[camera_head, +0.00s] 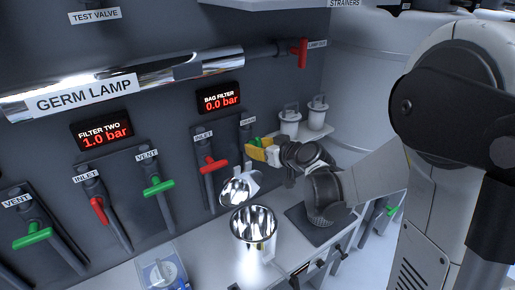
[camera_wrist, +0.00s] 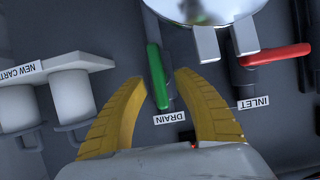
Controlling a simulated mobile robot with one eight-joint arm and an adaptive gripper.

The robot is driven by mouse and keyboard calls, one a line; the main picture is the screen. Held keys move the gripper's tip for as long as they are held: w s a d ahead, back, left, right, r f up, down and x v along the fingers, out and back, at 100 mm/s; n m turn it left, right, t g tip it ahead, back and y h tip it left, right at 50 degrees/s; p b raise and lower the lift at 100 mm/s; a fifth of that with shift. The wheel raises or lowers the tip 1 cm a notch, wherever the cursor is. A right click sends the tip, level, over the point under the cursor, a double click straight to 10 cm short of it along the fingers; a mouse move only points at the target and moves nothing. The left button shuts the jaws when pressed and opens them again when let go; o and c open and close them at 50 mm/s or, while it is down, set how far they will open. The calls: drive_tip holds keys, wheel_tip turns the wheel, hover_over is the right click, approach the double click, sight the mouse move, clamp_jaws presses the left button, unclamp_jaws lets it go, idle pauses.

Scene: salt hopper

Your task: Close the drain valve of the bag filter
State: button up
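The bag filter's drain valve has a green handle (camera_wrist: 157,76), above the upside-down DRAIN label in the wrist view. The handle lies roughly in line with its pipe. My gripper (camera_wrist: 159,78) is open, with one yellow finger on each side of the handle. A gap shows on both sides, though depth is hard to judge. In the head view my gripper (camera_head: 262,150) is at the panel under the DRAIN label (camera_head: 249,121), and only a bit of the green handle (camera_head: 255,142) shows. The bag filter display (camera_head: 219,98) reads 0.0 bar.
The red inlet handle (camera_head: 213,165) is left of the drain valve, crosswise on its pipe. An open metal pot (camera_head: 254,240) and its tilted lid (camera_head: 240,189) stand below. White cartridges (camera_head: 290,121) are on a shelf to the right, close to my gripper.

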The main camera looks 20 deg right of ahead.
clamp_jaws()
idle(0.5)
drive_tip(key=m+y, duration=0.1)
drive_tip(key=m+y+b, duration=0.1)
drive_tip(key=m, duration=0.1)
drive_tip(key=shift+w+d+f+g, duration=0.1)
drive_tip(key=shift+d+f+g, duration=0.05)
drive_tip(key=shift+d+g, duration=0.15)
drive_tip(key=m+y+b, duration=0.2)
drive_tip(key=m, duration=0.1)
drive_tip(key=shift+d+f+b, duration=0.15)
drive_tip(key=shift+f+b, duration=0.05)
drive_tip(key=shift+b, duration=0.15)
drive_tip(key=shift+w+d+f+m+t+y+b, duration=0.1)
drive_tip(key=shift+m+t+y+b, duration=0.15)
drive_tip(key=shift+m+y+b, duration=0.55)
drive_tip(key=shift+s+f+m+t+y+b, duration=0.15)
drive_tip(key=shift+m+y+b, duration=0.25)
drive_tip(key=shift+m+b, duration=0.8)
drive_tip(key=shift+w+d+f+m+t+y+b, duration=0.15)
drive_tip(key=shift+m+t+y+b, duration=0.3)
drive_tip(key=shift+m, duration=1.05)
drive_tip(key=shift+a+r, duration=0.1)
